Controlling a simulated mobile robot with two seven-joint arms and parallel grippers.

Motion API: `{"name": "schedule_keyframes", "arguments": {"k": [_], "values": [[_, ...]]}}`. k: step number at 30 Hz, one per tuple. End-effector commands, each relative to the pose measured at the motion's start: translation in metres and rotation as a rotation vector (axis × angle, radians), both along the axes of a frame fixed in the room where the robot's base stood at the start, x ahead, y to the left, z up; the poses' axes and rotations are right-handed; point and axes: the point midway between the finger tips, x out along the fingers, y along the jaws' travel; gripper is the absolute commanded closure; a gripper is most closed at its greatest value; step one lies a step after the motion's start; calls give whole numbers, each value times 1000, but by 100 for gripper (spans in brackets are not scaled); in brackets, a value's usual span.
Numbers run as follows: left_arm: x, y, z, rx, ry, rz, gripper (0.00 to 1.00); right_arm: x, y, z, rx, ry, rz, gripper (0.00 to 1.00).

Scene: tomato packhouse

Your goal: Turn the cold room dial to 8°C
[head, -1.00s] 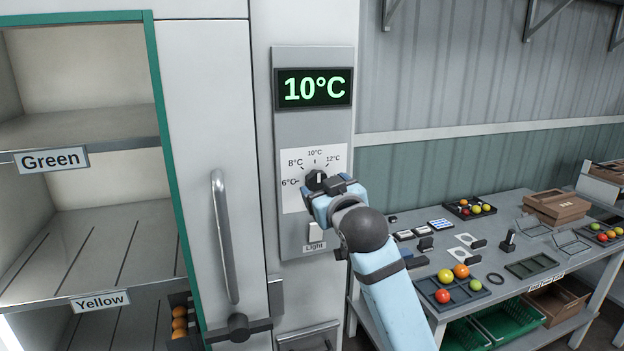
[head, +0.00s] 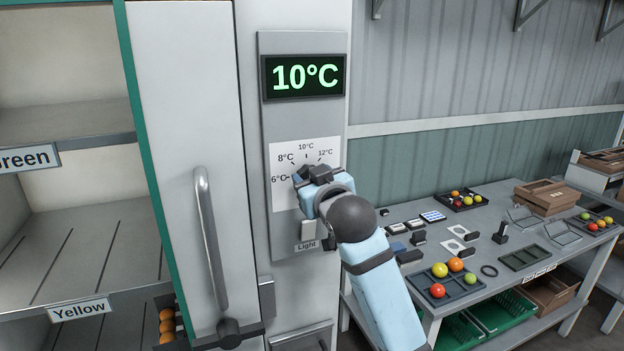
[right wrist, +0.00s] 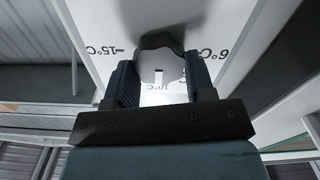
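The cold room dial (right wrist: 160,62) is a dark round knob with a white mark. In the right wrist view it sits between the two fingers of my right gripper (right wrist: 162,84), which appear to touch it on both sides. The white mark points toward the 10°C label. In the head view my right gripper (head: 311,174) is at the dial and mostly hides it. The white scale plate (head: 284,195) shows 6, 8, 10 and 12°C. The display (head: 304,76) above reads 10°C in green. My left gripper is not in view.
A light switch (head: 308,230) is just below my right gripper. The cold room door handle (head: 210,240) stands left of the panel, with open shelves (head: 70,235) beyond. At right is a grey table (head: 400,285) with trays, tomatoes and small items.

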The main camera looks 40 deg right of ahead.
Motion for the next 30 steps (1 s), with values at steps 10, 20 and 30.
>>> {"name": "schedule_keyframes", "arguments": {"k": [10,20,30], "values": [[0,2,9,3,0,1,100,1,0,2,-63,17,0,74],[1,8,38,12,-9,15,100,1,0,4,-298,74,-1,74],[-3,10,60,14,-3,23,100,1,1,3,-564,135,-1,74]]}}
